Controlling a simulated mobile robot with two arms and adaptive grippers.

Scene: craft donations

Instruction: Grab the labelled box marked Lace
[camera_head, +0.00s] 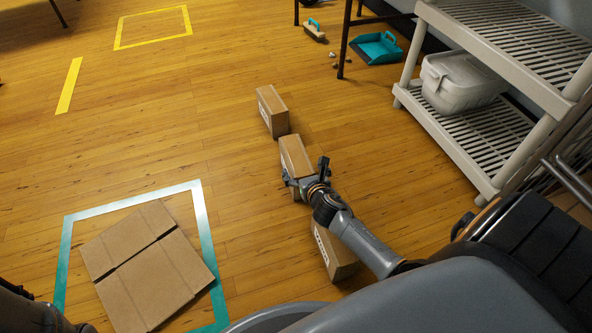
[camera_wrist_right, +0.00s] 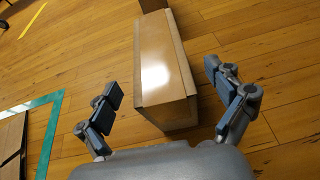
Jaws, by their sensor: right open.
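Three closed brown cardboard boxes stand in a row on the wooden floor: a far box (camera_head: 272,109), a middle box (camera_head: 295,153) and a near box (camera_head: 336,256). The far and near boxes show pale labels on their left sides, too small to read, so I cannot tell which is marked Lace. My right gripper (camera_head: 303,184) is open at the near end of the middle box. In the right wrist view, its spread fingers (camera_wrist_right: 166,88) lie either side of this box (camera_wrist_right: 164,62), with gaps on both sides. Dark parts at the lower left edge may be my left arm.
A flattened cardboard sheet (camera_head: 148,268) lies inside a teal-taped square (camera_head: 67,235). A pale shelf rack (camera_head: 450,135) with a lidded white bin (camera_head: 460,82) stands at right. A teal dustpan (camera_head: 377,47) and brush (camera_head: 314,32) lie behind.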

